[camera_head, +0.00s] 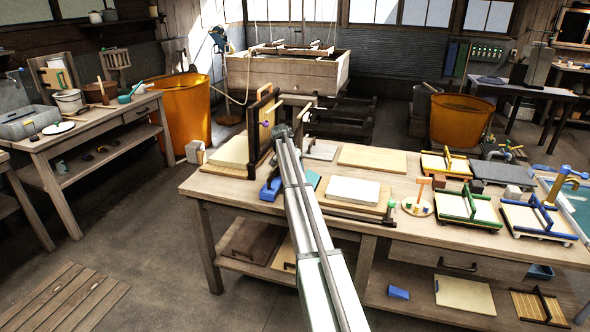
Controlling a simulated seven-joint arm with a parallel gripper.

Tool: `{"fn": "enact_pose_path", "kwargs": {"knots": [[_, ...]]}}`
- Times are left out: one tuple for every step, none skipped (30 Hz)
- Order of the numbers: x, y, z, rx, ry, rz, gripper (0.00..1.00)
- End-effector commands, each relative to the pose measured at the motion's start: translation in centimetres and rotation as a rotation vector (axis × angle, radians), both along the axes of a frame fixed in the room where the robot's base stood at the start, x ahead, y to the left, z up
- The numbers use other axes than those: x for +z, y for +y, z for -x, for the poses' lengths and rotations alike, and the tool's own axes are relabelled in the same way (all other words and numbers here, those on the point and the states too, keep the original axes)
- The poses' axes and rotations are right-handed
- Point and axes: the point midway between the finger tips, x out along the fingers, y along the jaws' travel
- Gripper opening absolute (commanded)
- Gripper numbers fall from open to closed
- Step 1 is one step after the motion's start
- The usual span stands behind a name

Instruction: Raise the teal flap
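A teal piece (312,179), which looks like the flap, lies low on the wooden workbench (222,187), just right of my arm. My arm hides part of it, and I cannot make out its hinge or handle. An upright dark wooden frame (251,133) stands at the bench's left part, with a small purple knob (265,125) on it. My gripper (281,131) is at the far end of my arm, close to the right side of this frame and above the bench. Its fingers are too small and dark to tell whether they are open or touch anything.
A blue block (270,190) sits at the bench's front edge, left of my arm. A white slab on a board (352,191) lies to the right. Several small framed moulds (467,207) fill the right part. An orange barrel (186,110) stands behind left.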

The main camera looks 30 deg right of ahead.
Motion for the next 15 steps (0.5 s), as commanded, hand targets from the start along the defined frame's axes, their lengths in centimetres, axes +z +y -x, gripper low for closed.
{"fn": "enact_pose_path", "kwargs": {"knots": [[-0.20, -0.08, -0.02, 0.000, 0.000, 0.000, 0.57], [-0.27, -0.11, -0.03, 0.000, 0.000, 0.000, 0.57], [-0.34, -0.13, -0.04, 0.000, 0.000, 0.000, 0.57], [-0.36, -0.15, -0.04, 0.000, 0.000, 0.000, 0.57], [-0.37, -0.14, -0.04, 0.000, 0.000, 0.000, 0.57], [-0.37, -0.14, -0.04, 0.000, 0.000, 0.000, 0.57], [-0.37, -0.14, -0.04, 0.000, 0.000, 0.000, 0.57], [-0.36, -0.14, -0.04, 0.000, 0.000, 0.000, 0.57], [-0.35, -0.13, -0.04, 0.000, 0.000, 0.000, 0.57], [-0.35, -0.13, -0.04, 0.000, 0.000, 0.000, 0.57], [-0.34, -0.13, -0.04, 0.000, 0.000, 0.000, 0.57], [-0.34, -0.13, -0.04, 0.000, 0.000, 0.000, 0.53], [-0.34, -0.12, -0.04, 0.000, 0.000, 0.000, 0.50], [-0.34, -0.12, -0.04, 0.000, 0.000, 0.000, 0.47], [-0.34, -0.12, -0.04, 0.000, 0.000, 0.000, 0.43]]}}
